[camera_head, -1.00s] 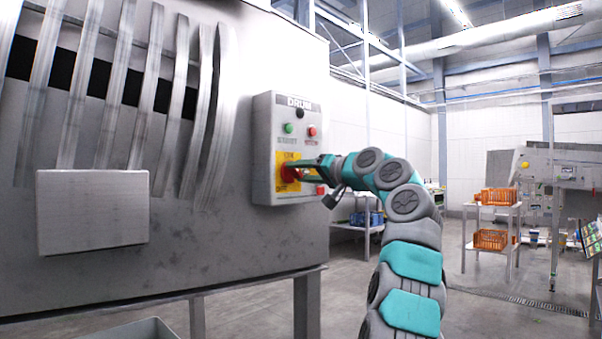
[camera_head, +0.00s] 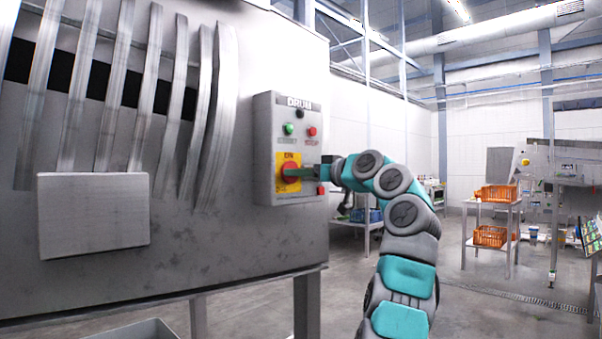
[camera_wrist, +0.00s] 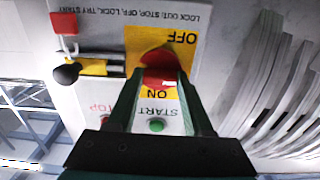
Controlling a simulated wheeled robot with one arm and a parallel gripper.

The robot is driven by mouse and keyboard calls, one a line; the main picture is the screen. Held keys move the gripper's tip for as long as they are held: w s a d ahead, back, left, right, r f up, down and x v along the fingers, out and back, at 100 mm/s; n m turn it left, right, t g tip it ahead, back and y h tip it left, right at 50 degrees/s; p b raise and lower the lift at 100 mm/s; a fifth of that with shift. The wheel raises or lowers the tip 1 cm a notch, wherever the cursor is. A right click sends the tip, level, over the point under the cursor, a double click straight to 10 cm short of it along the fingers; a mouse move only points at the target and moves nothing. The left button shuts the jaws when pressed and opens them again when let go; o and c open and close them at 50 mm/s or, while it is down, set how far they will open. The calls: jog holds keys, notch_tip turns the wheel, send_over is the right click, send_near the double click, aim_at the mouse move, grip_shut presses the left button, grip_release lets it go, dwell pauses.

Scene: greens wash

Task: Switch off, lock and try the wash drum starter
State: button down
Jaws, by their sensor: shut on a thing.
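The grey starter box (camera_head: 263,150), labelled DRUM, is on the side of the steel machine. Its red rotary switch knob (camera_head: 288,172) sits on a yellow plate (camera_wrist: 134,38) marked OFF and ON. My gripper (camera_head: 303,173) is shut on the knob; in the wrist view its two fingers lie either side of the red knob (camera_wrist: 160,72). Which mark the knob points to is unclear. A green START button (camera_wrist: 156,126) and a red STOP button (camera_head: 312,132) are above the knob. A red padlock-like block (camera_wrist: 64,23) is at the box's lower right, beside a yellow-and-black part (camera_wrist: 92,67).
The steel machine (camera_head: 200,250) with curved slats fills the left. A grey flat box (camera_head: 93,215) juts from its front. A rack with orange crates (camera_head: 492,237) stands at the right. Open floor lies between them.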

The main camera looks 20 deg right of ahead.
dwell(0.3)
jog(key=shift+c, duration=1.5)
grip_release()
jog(key=shift+s, duration=0.1)
jog(key=b+v, duration=0.2)
jog(key=v, duration=0.5)
jog(key=shift+s+d, duration=0.15)
jog(key=shift+s, duration=0.1)
jog(key=shift+w, duration=0.1)
